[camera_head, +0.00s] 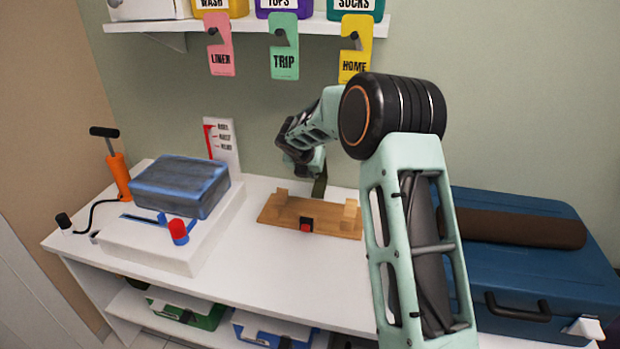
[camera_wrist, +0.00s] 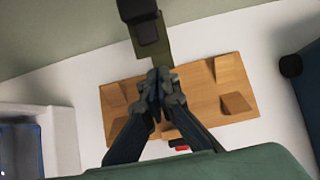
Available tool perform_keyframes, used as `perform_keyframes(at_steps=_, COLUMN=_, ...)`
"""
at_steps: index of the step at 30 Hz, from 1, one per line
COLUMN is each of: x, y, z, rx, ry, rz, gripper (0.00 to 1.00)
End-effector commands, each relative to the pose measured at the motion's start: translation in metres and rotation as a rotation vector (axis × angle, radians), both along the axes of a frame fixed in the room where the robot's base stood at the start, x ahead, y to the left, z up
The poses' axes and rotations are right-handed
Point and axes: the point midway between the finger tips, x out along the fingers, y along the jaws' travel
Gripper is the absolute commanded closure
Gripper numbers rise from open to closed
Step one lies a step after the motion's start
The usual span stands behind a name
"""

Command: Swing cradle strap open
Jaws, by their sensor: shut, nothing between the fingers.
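The wooden cradle (camera_head: 285,214) lies on the white bench top, with raised wooden blocks at its corners. It also shows in the wrist view (camera_wrist: 200,92). An olive strap (camera_head: 320,184) stands up at the cradle's back edge. In the wrist view the strap (camera_wrist: 154,50) reaches away past the back edge and bears a dark block at its far end. A red and black catch (camera_head: 306,225) sits at the cradle's front edge. My gripper (camera_wrist: 158,88) is shut and empty, in line with the strap in the wrist view. Whether it touches the strap cannot be told.
Left of the cradle is a white unit (camera_head: 165,240) with a blue packed bag (camera_head: 180,185), and an orange pump (camera_head: 118,175). A blue suitcase (camera_head: 530,260) with a brown roll (camera_head: 515,228) stands right. Hanging tags (camera_head: 284,55) line the shelf above.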

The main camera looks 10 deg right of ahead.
Motion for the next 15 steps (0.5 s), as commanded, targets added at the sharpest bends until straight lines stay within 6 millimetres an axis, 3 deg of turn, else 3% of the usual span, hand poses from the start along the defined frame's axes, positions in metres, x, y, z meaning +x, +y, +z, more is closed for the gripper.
perform_keyframes(at_steps=15, x=0.0097, y=-0.0039, z=0.0050, rx=0.000, ry=0.001, rz=0.000, gripper=1.00)
